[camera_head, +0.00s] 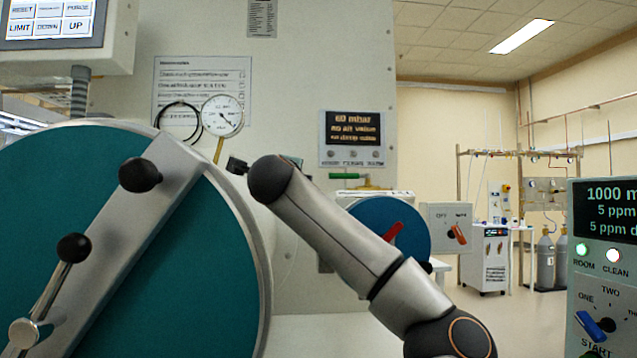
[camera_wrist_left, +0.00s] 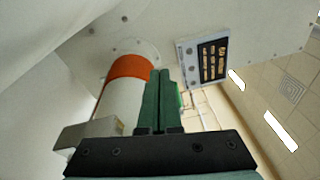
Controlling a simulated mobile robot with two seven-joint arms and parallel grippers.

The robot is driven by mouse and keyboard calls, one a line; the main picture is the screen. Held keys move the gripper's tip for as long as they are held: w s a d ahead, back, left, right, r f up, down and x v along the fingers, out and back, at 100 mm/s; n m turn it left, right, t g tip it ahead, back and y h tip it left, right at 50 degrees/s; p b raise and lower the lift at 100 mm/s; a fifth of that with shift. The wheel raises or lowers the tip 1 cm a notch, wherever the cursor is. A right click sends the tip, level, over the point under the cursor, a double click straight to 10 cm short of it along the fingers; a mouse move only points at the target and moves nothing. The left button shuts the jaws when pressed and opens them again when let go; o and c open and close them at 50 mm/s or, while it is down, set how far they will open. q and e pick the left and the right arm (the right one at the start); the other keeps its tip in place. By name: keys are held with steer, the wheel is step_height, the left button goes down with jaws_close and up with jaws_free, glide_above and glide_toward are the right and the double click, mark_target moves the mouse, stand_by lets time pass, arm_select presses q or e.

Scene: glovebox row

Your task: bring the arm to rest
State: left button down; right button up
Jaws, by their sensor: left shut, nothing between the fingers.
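My left gripper (camera_wrist_left: 158,75) shows in the left wrist view, its two green fingers shut together with nothing between them. Beyond the fingers is a pale wall, with a white cylinder (camera_wrist_left: 118,108) with an orange band close on their left. In the head view a grey arm of mine reaches from the lower right up to the middle, its rounded dark joint in front of the wall. I cannot make out any gripper fingers there. My right gripper is not seen.
A large teal round door (camera_head: 60,200) with a metal bar fills the left. A gauge (camera_head: 222,115) and a display panel (camera_head: 352,138) are on the wall. A blue round door (camera_head: 390,225) sits behind my arm. A control box (camera_head: 605,260) stands at the right edge.

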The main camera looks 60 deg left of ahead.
arm_select(q)
steer(key=shift+s+a+f, duration=0.1)
steer(key=shift+s, duration=0.7)
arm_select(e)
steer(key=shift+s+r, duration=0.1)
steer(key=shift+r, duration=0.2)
